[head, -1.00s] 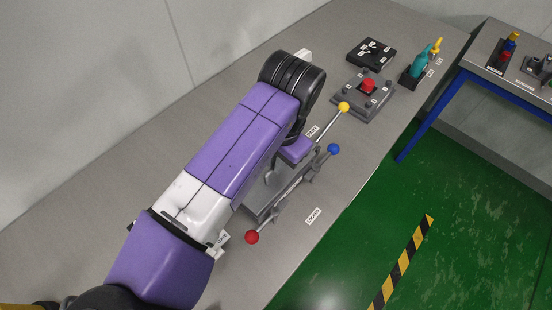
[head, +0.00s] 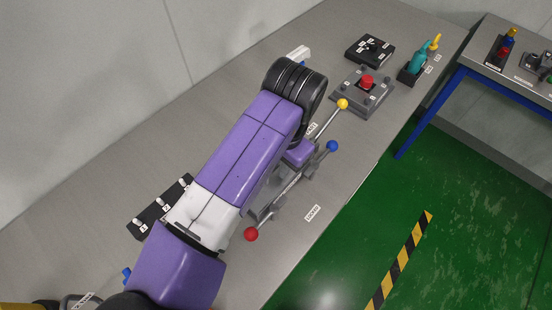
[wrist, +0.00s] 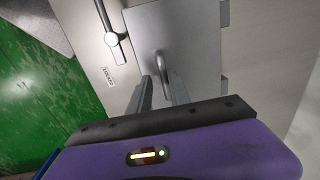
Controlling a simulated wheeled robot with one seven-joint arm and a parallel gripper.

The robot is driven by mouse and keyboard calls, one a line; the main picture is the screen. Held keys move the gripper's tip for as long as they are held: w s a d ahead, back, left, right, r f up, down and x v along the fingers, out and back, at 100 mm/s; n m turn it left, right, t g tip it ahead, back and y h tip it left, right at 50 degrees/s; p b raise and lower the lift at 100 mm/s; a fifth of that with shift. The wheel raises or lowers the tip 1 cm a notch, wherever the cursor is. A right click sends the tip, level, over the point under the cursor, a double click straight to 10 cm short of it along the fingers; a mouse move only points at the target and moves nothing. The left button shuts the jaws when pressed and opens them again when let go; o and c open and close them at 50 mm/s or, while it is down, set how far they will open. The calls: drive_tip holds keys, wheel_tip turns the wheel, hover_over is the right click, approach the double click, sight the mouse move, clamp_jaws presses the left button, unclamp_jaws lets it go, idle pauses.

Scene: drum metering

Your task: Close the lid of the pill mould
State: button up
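A flat grey plate with a loop handle (wrist: 164,72), which looks like the mould's lid (wrist: 190,35), fills the middle of the wrist view. My gripper (wrist: 162,88) has its two fingers apart, one on each side of the lower part of the handle in the picture. I cannot tell whether they touch it. In the head view my arm hides most of the mould and the fingertips. A lever with a red ball (head: 251,234) shows beside the arm, near a LOCKED label (head: 312,213). I cannot tell how far the lid is tilted.
A blue-ball lever (head: 332,146) and yellow-ball lever (head: 342,104) stick out close to my gripper. A red button box (head: 352,97), black panel (head: 370,50) and teal bottle (head: 419,64) stand farther back. A black numbered block (head: 150,222) lies left of my arm.

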drive_tip(key=shift+o, duration=0.5)
drive_tip(key=shift+r, duration=0.1)
drive_tip(key=shift+w+r, duration=0.1)
drive_tip(key=shift+r, duration=0.05)
wheel_tip(320, 180, up, 7)
drive_tip(key=b, duration=0.1)
drive_tip(key=shift+s+d+r, duration=0.2)
drive_tip(key=shift+s+d, duration=0.1)
